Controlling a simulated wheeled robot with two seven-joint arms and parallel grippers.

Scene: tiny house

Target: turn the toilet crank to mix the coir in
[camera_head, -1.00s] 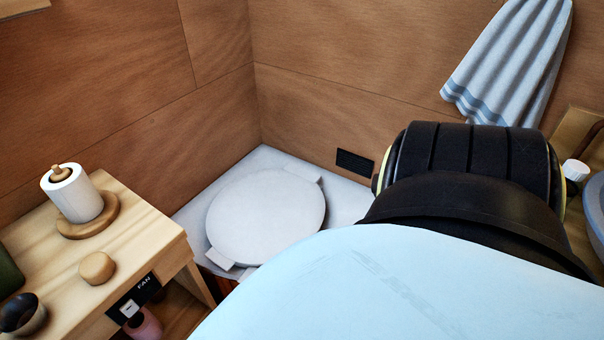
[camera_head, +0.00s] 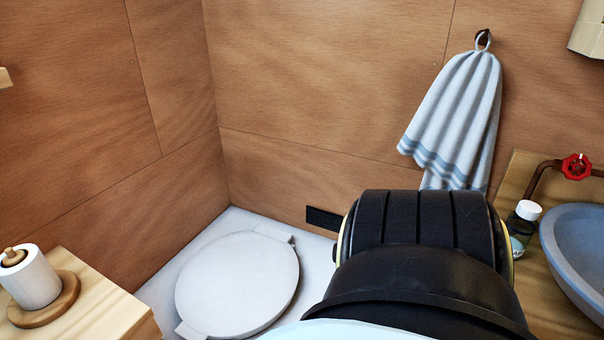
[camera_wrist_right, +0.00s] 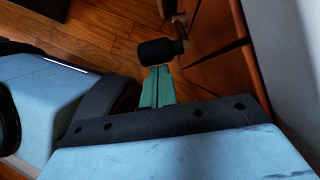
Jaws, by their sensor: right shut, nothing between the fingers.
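The toilet has a closed round white lid (camera_head: 238,284) on a pale box top, low in the corner in the head view. In the right wrist view, a black cylindrical crank grip (camera_wrist_right: 159,52) sits on a brownish arm beside a reddish-brown panel. My right gripper (camera_wrist_right: 158,76) has green fingers. They are shut with nothing between them, and their tips lie right at the black grip; I cannot tell if they touch it. The crank is hidden in the head view, where my own arm covers the lower middle. My left gripper is in neither current view.
A wooden shelf with a paper roll (camera_head: 30,278) stands at the left. At the right are a blue-grey basin (camera_head: 575,255), a small white-capped bottle (camera_head: 523,225) and a red valve (camera_head: 577,166). A striped towel (camera_head: 458,120) hangs on the wall. Wooden floor (camera_wrist_right: 85,35) shows beside the panel.

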